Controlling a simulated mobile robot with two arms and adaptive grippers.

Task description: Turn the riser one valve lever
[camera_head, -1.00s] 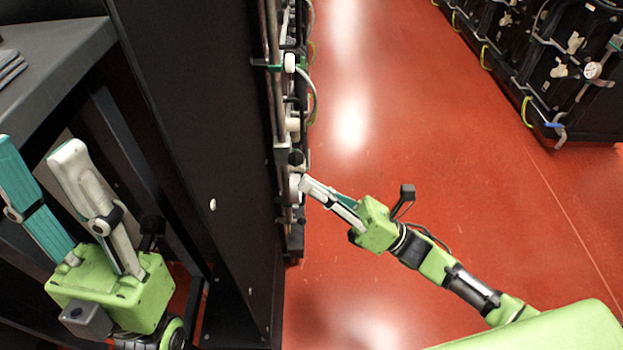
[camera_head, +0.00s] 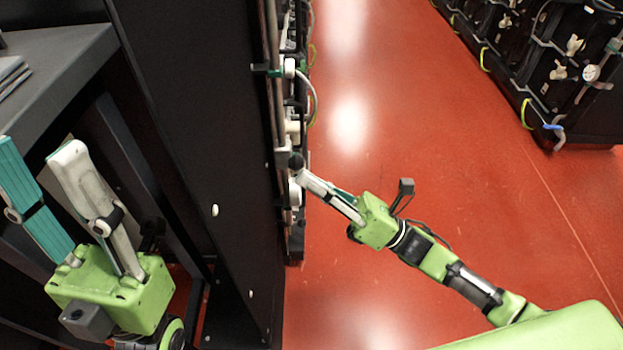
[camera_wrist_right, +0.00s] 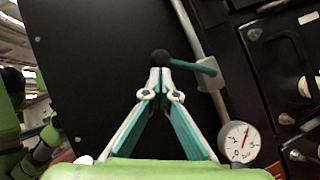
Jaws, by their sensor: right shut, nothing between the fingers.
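The valve lever is a green bar (camera_wrist_right: 192,67) with a black ball knob (camera_wrist_right: 161,57) at its end. It reaches left from a grey valve body (camera_wrist_right: 210,74) on a pipe in the right wrist view. In the head view the knob (camera_head: 297,161) shows at the rack's edge. My right gripper (camera_wrist_right: 160,74) is shut and empty. Its tips are right at the knob, just below it in the wrist view; I cannot tell whether they touch. It also shows in the head view (camera_head: 301,177). My left gripper (camera_head: 37,160) is open and empty, far left.
A round gauge (camera_wrist_right: 240,143) sits low on the pipe (camera_wrist_right: 190,30). A tall black panel (camera_head: 190,130) stands between my arms, with a dark shelf (camera_head: 65,60) to its left. Another teal lever (camera_head: 274,70) is farther along. Red floor (camera_head: 420,130) is clear to the right.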

